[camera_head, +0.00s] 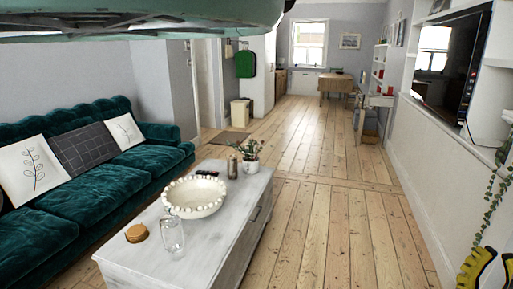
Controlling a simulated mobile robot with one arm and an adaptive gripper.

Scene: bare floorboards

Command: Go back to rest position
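A yellow and black shape (480,268) shows in the bottom right corner of the head view, cut off by the frame edge. It may be part of my arm or gripper, but I cannot tell for sure. No clear pair of fingertips shows, so I cannot see whether my gripper is open or shut, or whether it holds anything.
A white coffee table (150,243) bears a beaded bowl (194,197), a glass jar (172,235) and a potted plant (250,158). A green sofa (95,195) stands left. A teal object (150,18) crosses the top. Floorboards (325,200) are clear toward the far table (337,83).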

